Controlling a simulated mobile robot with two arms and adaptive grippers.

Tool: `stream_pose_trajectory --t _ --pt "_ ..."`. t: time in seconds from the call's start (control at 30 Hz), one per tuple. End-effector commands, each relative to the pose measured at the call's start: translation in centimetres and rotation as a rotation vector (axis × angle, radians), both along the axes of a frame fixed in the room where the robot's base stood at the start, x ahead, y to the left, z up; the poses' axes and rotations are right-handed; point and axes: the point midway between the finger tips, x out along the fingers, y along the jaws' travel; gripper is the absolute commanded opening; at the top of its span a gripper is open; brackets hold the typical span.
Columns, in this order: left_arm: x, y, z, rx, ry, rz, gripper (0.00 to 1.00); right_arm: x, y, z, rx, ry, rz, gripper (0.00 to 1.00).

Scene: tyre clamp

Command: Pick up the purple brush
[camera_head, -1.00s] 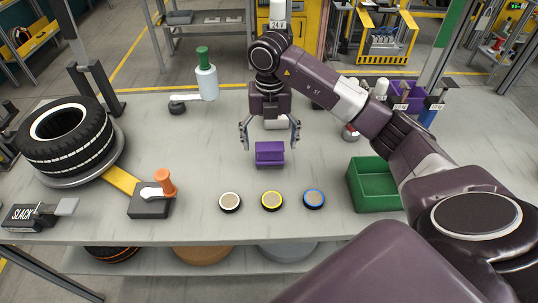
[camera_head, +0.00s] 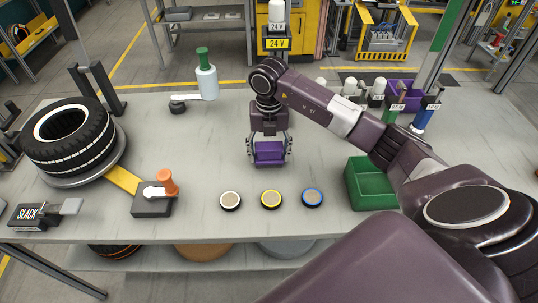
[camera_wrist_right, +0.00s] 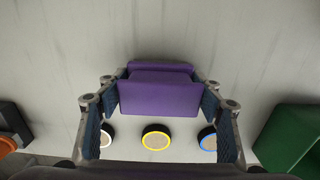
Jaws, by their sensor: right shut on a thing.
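The purple brush (camera_head: 270,152) is a small purple block on the middle of the grey table. My right gripper (camera_head: 269,158) is above it with its two fingers at the brush's left and right sides. In the right wrist view the brush (camera_wrist_right: 159,92) sits between the blue-padded fingers of the gripper (camera_wrist_right: 160,102), which touch its sides. I cannot tell whether the brush is clear of the table. My left gripper is not in view.
White, yellow and blue ringed discs (camera_head: 271,199) lie in front of the brush. A green bin (camera_head: 372,186) stands to the right. A tyre (camera_head: 68,138) is at the left, with an orange-knobbed clamp (camera_head: 153,198) nearer. The table between tyre and brush is clear.

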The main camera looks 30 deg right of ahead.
Motion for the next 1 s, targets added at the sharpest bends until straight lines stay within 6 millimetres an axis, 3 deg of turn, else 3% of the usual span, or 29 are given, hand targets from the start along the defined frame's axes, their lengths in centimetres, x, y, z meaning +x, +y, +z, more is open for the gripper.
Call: stream_pose_trajectory --t 0.13,0.57,0.77,0.9,1.0 --pt "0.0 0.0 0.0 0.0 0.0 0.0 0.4 0.0 0.0 0.0 0.0 0.0 0.0 0.31" --pt "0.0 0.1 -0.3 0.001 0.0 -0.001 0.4 0.1 0.0 1.1 0.002 -0.003 -0.001 0.31" --pt "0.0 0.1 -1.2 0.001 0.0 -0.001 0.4 0.2 0.0 4.4 0.0 -0.008 0.0 0.31" --pt "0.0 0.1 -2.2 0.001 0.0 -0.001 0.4 0.3 -0.1 8.7 -0.001 -0.011 0.0 0.31" --pt "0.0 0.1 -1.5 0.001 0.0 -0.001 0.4 0.2 -0.2 11.7 -0.004 -0.008 -0.001 0.31"
